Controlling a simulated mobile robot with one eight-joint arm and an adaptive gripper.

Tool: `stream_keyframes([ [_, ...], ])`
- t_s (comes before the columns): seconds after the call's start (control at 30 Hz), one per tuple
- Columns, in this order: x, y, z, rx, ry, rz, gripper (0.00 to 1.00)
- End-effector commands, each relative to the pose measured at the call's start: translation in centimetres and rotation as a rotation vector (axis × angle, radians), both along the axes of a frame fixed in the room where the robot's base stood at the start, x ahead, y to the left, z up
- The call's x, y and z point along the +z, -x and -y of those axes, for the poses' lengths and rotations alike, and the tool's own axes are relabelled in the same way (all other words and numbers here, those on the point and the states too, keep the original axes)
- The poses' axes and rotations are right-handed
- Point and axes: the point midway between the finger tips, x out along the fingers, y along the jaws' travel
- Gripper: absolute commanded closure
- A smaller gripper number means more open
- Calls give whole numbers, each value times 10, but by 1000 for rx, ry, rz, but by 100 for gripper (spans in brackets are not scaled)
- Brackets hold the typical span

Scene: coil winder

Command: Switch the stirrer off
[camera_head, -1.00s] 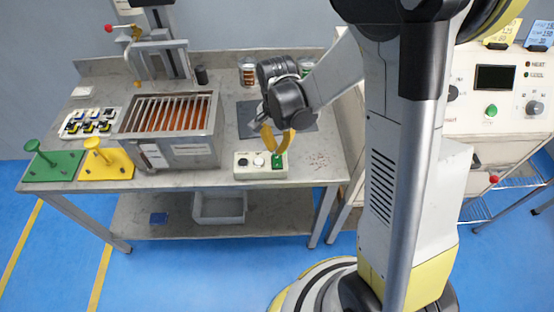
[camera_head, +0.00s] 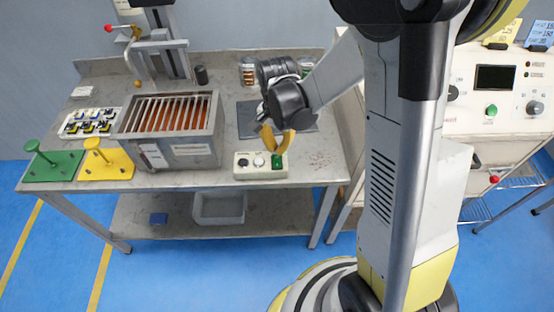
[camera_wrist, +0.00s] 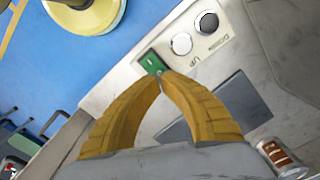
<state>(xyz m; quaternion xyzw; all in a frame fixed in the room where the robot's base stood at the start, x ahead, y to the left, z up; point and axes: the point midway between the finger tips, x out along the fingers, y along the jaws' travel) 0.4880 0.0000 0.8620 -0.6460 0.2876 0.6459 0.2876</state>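A white control box (camera_head: 241,174) sits at the front edge of the bench, with a black knob, a white round knob or button, and a green rocker switch (camera_head: 277,161) at its right end. In the wrist view the green switch (camera_wrist: 152,62) lies just beyond my fingertips. My gripper (camera_head: 275,151) has yellow fingers, pointing down over the switch. In the wrist view its fingertips (camera_wrist: 161,76) meet with nothing between them. The tips are at or very near the switch's edge; I cannot tell whether they touch. The switch's position is too small to read.
A grey tank (camera_head: 188,152) with copper-coloured slats stands left of the box. Behind it is a stand (camera_head: 160,60) with a red-knobbed lever. Green (camera_head: 50,170) and yellow (camera_head: 106,167) stands are at left. A dark mat (camera_head: 247,118) and jars lie behind my gripper.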

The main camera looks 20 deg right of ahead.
Motion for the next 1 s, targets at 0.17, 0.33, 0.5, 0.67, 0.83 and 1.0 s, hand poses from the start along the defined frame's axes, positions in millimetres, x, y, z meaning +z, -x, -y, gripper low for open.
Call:
stream_keyframes([
  [0.17, -3, 0, 0, 0, 0, 0, 100],
  [0.33, -6, 0, 0, 0, 0, 0, 100],
  [0.5, -8, 0, 0, 0, 0, 0, 100],
  [0.67, -11, 0, 0, 0, 0, 0, 100],
  [0.83, -13, 0, 0, 0, 0, 0, 100],
  [1.0, -16, 0, 0, 0, 0, 0, 100],
])
